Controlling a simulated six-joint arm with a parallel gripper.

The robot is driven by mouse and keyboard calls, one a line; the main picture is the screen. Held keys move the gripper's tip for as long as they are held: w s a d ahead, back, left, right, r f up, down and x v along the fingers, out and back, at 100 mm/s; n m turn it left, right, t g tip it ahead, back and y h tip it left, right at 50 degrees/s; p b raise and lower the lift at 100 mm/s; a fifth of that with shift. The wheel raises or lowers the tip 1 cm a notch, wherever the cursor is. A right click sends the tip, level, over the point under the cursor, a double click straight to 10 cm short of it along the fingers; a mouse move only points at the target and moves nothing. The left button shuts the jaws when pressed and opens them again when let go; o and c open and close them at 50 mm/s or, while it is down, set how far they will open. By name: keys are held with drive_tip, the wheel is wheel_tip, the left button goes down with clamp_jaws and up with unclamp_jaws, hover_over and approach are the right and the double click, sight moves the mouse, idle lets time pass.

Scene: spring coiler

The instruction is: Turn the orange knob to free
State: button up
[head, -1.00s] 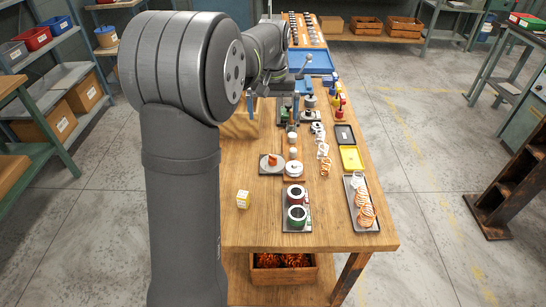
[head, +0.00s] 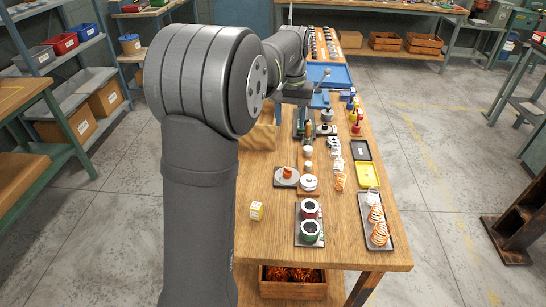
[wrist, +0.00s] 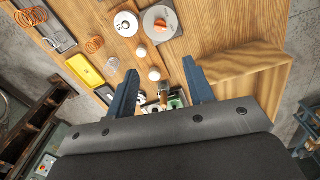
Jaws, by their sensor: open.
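An orange knob-like piece (head: 288,172) stands on a square grey plate (head: 279,183) on the wooden bench. It also shows at the top of the wrist view (wrist: 160,22). I cannot tell for certain which orange part is the named knob. My gripper (wrist: 160,65) is open, its two blue fingers wide apart with nothing held between them. Both orange parts lie beyond the fingertips. In the head view my arm largely hides the gripper.
Small white knobs (wrist: 152,73) lie in line between my fingers in the wrist view. A wooden block (wrist: 235,75) is close on the right. A yellow tray (head: 367,175), spring tray (head: 365,220) and two-spool plate (head: 299,238) occupy the bench. The front left bench top is mostly clear.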

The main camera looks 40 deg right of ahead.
drive_tip(key=m, duration=1)
approach(287, 172)
drive_tip(key=shift+g, duration=0.3)
drive_tip(key=f, duration=0.8)
drive_tip(key=shift+w+d+f, duration=0.2)
drive_tip(key=shift+f, duration=0.1)
drive_tip(key=shift+c, duration=0.2)
drive_tip(key=c, duration=0.9)
